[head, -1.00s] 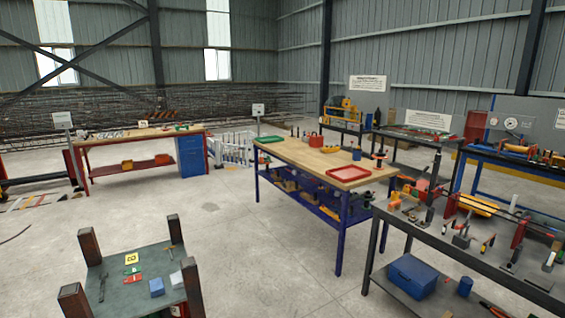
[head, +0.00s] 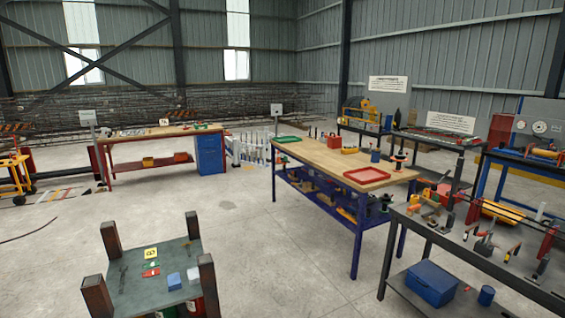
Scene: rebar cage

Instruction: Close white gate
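The white gate (head: 250,148) stands far off in the head view, in the middle distance. It is a low white picket-like structure between the red-legged bench with the blue cabinet and the long blue-framed workbench. The workbench hides part of its right side. It is too small to tell how far its leaf stands open. Neither of my grippers shows in the view.
A small dark table with wooden corner posts (head: 155,280) stands close in front. The blue workbench (head: 345,160) is ahead right, and a grey tool bench (head: 480,255) is at the right. The red-legged bench (head: 165,140) is back left. Open concrete floor (head: 250,225) lies between them.

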